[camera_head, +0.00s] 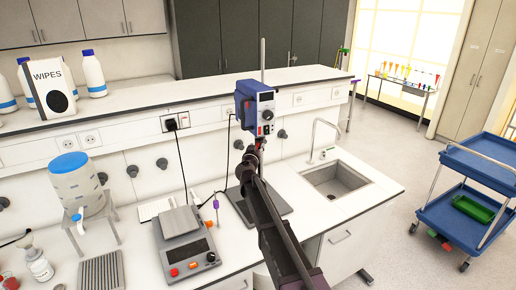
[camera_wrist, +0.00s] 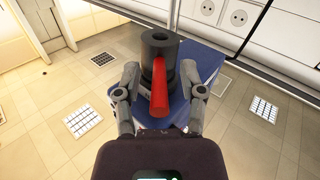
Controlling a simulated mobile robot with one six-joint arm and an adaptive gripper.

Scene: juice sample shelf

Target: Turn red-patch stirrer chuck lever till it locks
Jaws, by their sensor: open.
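The stirrer (camera_head: 254,104) is a blue and dark unit on a vertical rod above the bench, left of the sink. In the wrist view its dark round chuck (camera_wrist: 160,48) stands out from the blue housing (camera_wrist: 207,62). The red lever (camera_wrist: 160,88) projects from the chuck toward the camera. My gripper (camera_wrist: 162,75) is open, with one finger on each side of the chuck and lever. I cannot tell whether either finger touches them. In the head view my arm reaches up to the stirrer and hides its lower part; the red patch is not clear.
A blue cart (camera_head: 478,165) stands at the far right. The floor between bench and cart is clear.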

